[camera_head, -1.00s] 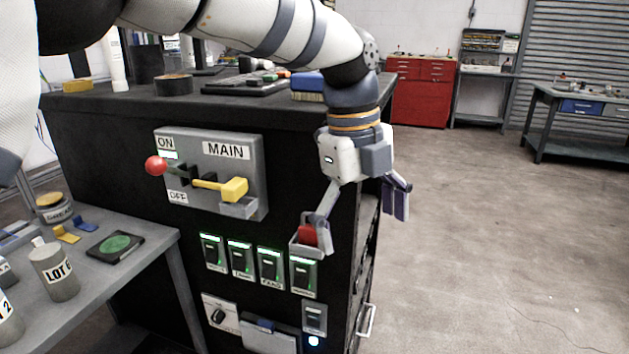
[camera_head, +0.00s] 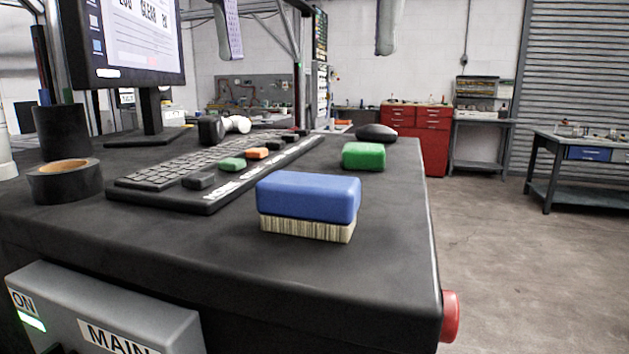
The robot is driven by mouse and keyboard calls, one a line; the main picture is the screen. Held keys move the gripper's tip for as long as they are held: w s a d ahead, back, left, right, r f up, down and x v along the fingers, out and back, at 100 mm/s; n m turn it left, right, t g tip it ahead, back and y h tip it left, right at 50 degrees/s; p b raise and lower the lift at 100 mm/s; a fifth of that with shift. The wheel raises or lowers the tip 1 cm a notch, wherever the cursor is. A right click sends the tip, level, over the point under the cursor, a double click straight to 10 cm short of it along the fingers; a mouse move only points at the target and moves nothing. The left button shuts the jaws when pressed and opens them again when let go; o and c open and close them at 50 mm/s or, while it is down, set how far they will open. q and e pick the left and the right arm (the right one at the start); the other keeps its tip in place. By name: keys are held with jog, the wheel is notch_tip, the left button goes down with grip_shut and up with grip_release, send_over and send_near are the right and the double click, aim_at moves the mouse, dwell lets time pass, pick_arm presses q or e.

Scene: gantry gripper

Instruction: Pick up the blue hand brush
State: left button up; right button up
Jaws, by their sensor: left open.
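The blue hand brush (camera_head: 308,196) lies on the black desk top near its front right. Its blue block is on top and its pale bristles face down onto the surface. My left gripper (camera_head: 308,52) shows only as two fingers hanging in from the top edge, one left and one right, wide apart. It is open and empty, higher in the picture than the brush and not touching it. The rest of that gripper is out of frame. My right gripper is not in view.
A keyboard tray (camera_head: 215,175) with small coloured blocks lies left of the brush. A green block (camera_head: 363,156) and a black mouse (camera_head: 376,132) are behind it. A tape roll (camera_head: 64,180) and a monitor stand left. The desk top (camera_head: 390,235) right of the brush is bare.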

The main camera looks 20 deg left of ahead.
aim_at(309, 179)
pick_arm(q)
jog(key=shift+s+d+f, duration=0.25)
jog(key=shift+s+f, duration=0.35)
jog(key=shift+f, duration=0.3)
jog(key=f, duration=0.3)
jog(key=w+f, duration=0.1)
jog(key=f, duration=0.5)
jog(key=shift+w+a+f, duration=0.1)
jog(key=shift+w+f, duration=0.15)
jog(key=shift+f, duration=0.1)
jog(key=c, duration=1.3)
